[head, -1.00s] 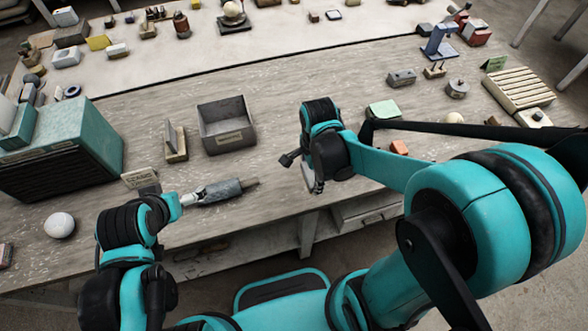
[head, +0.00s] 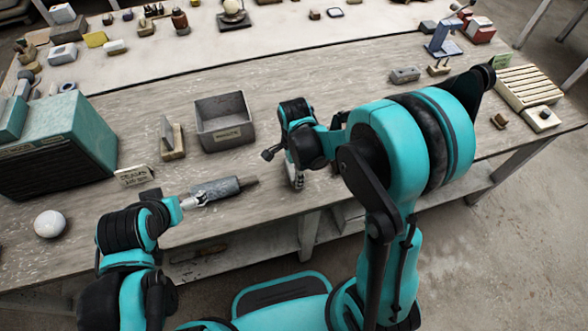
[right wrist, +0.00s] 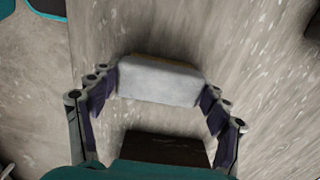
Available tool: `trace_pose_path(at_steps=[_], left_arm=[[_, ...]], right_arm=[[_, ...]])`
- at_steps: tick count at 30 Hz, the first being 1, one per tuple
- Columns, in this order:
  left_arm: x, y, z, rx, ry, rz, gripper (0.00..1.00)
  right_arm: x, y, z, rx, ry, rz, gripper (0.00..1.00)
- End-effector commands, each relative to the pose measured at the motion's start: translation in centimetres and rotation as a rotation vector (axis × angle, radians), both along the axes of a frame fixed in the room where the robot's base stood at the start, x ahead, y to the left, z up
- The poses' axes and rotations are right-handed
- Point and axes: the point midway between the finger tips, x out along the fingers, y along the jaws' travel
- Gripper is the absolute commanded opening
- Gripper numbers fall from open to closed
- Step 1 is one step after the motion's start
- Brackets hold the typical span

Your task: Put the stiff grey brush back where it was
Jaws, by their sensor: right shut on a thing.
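My right gripper (head: 296,182) points down near the table's front edge, right of the grey open box (head: 225,137). In the right wrist view its fingers (right wrist: 160,92) are shut on a pale grey block with a tan edge (right wrist: 158,84), which looks like the stiff grey brush. The brush cannot be made out in the head view. My left gripper (head: 190,203) is at the left end of a grey cylinder with a brown tip (head: 215,189). Whether it grips the cylinder is unclear.
A small upright holder (head: 173,143) stands left of the box, and a label card (head: 134,176) nearer. A teal cabinet (head: 75,145) and a white ball (head: 49,223) are at the left. A slatted rack (head: 527,86) is at the right. Bare table lies behind the box.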

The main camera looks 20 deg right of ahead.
Motion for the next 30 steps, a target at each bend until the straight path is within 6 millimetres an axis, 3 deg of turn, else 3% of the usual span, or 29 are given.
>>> trace_pose_path(at_steps=[4, 5, 7, 20, 23, 30], left_arm=[[0.0, 0.0, -0.3, 0.0, 0.0, 0.0, 1.0], [0.0, 0.0, -0.4, 0.0, 0.0, 0.0, 1.0], [0.0, 0.0, -0.3, 0.0, 0.0, 0.0, 1.0], [0.0, 0.0, 0.2, 0.0, 0.0, 0.0, 1.0], [0.0, 0.0, 0.8, 0.0, 0.0, 0.0, 1.0], [0.0, 0.0, 2.7, 0.0, 0.0, 0.0, 1.0]], right_arm=[[0.0, 0.0, -0.3, 0.0, 0.0, 0.0, 0.19], [0.0, 0.0, -0.4, 0.0, 0.0, 0.0, 0.79], [0.0, 0.0, -0.3, 0.0, 0.0, 0.0, 0.97], [0.0, 0.0, 0.3, 0.0, 0.0, 0.0, 0.97], [0.0, 0.0, 1.7, 0.0, 0.0, 0.0, 0.97], [-0.1, 0.0, 7.2, 0.0, 0.0, 0.0, 0.97]])
